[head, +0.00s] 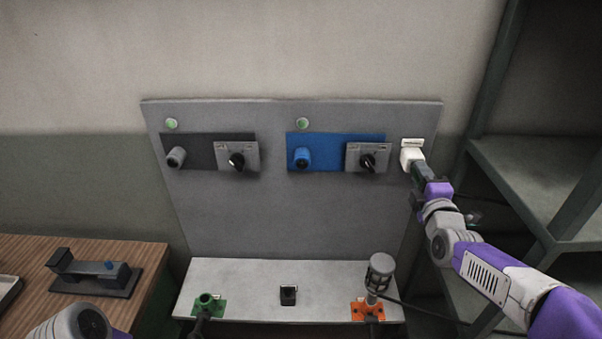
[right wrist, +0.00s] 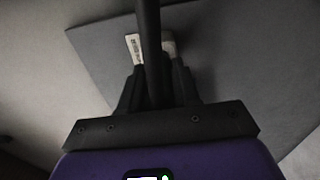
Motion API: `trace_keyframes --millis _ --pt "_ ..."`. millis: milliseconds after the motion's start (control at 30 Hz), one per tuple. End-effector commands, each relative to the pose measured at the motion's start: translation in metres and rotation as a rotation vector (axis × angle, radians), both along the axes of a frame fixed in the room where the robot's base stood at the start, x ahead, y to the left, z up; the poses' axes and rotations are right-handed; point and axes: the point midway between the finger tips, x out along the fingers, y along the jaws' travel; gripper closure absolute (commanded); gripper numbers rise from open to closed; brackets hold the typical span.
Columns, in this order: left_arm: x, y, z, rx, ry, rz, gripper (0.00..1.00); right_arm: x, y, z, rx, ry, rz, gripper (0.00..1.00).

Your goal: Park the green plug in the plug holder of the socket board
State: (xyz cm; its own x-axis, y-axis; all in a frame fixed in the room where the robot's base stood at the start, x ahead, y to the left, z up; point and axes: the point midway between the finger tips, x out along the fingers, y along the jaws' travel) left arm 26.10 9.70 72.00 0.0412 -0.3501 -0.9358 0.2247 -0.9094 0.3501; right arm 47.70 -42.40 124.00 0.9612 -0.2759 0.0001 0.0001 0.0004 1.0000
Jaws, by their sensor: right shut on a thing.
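My right gripper (head: 416,170) is at the pale plug holder (head: 411,144) on the right edge of the socket board (head: 270,215). It is shut on a dark, faintly greenish body, which appears to be the green plug (head: 421,173). The plug's front end is hidden, so I cannot tell how deep it sits in the holder. In the right wrist view the fingers (right wrist: 157,88) reach up to the pale holder (right wrist: 135,47). A thick dark cable (right wrist: 148,25) crosses in front of them. My left gripper is out of view; only part of my left arm shows.
A black panel and a blue panel (head: 337,139) carry sockets and rotary switches. On the ledge (head: 245,280) below stand a green mount (head: 207,304), a small black block (head: 288,295) and an orange mount (head: 367,311) with a grey caged piece. Metal shelving (head: 545,190) stands close at right.

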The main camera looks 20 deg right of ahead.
Motion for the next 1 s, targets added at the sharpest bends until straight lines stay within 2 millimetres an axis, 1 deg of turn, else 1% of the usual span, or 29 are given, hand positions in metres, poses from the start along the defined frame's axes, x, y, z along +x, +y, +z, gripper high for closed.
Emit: trace_keyframes --millis 500,533,700,733,1000 --pt "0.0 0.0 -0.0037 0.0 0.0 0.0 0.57 0.0102 -0.0031 0.0002 0.0 -0.001 0.0 1.0" --pt "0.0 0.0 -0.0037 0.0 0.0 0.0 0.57 0.0104 -0.0033 0.0004 0.0 -0.001 -0.001 0.68" --pt "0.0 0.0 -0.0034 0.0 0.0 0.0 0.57 0.0101 -0.0031 0.0006 0.0 -0.001 0.0 0.42" --pt "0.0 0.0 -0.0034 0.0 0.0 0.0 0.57 0.01 -0.0031 0.0005 0.0 -0.001 0.0 0.39" --pt "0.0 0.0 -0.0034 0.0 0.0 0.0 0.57 0.0093 -0.0029 0.0002 0.001 0.0 0.0 0.39"
